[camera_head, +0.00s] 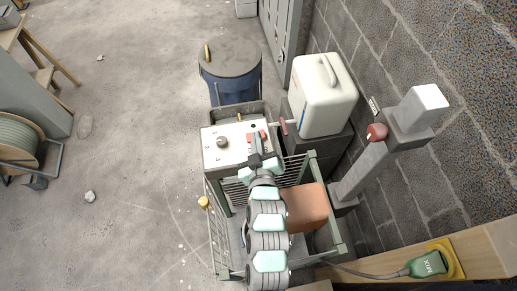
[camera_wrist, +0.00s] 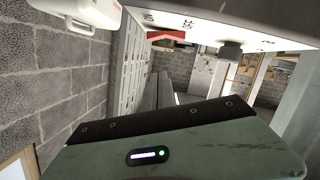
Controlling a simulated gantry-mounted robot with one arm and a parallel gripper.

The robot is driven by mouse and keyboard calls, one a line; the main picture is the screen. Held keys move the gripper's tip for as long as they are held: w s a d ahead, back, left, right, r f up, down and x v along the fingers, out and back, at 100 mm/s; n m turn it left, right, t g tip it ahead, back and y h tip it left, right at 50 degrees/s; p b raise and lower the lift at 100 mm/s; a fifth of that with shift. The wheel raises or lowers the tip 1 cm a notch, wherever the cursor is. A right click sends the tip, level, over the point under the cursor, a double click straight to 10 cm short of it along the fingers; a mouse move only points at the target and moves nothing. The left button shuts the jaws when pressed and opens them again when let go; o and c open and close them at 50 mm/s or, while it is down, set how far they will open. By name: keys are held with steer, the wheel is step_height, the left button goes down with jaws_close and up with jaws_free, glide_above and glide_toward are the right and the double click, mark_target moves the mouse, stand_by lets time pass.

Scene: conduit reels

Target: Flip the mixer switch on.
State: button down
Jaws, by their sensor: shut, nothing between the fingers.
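A white control box (camera_head: 214,158) with a grey round knob (camera_head: 222,142) stands in the middle of the head view. A red part (camera_head: 252,137) sits at its right side, close to my gripper. My gripper (camera_head: 258,159) is shut and empty at the box's front right edge; I cannot tell whether it touches the box. A green piece marked MIX (camera_head: 425,265) lies on a yellow base at lower right, with a cable. In the wrist view, a red part (camera_wrist: 165,37) shows under the white surface at the top. The fingertips are not clear there. Switch position cannot be told.
A green wire cart (camera_head: 213,235) with an orange-brown block (camera_head: 306,207) surrounds my arm. A white jug (camera_head: 323,95) stands behind right, a blue barrel (camera_head: 230,72) behind. A post with a red knob (camera_head: 377,132) stands right. Open floor lies left.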

steer(key=x, duration=0.3)
steer(key=shift+w, duration=0.15)
steer(key=shift+w+d+f+p, duration=0.1)
steer(key=shift+d+f+p, duration=0.25)
steer(key=shift+f, duration=0.65)
steer(key=shift+w+d+f+p, duration=0.1)
steer(key=shift+d+f, duration=0.3)
steer(key=shift+f, duration=0.55)
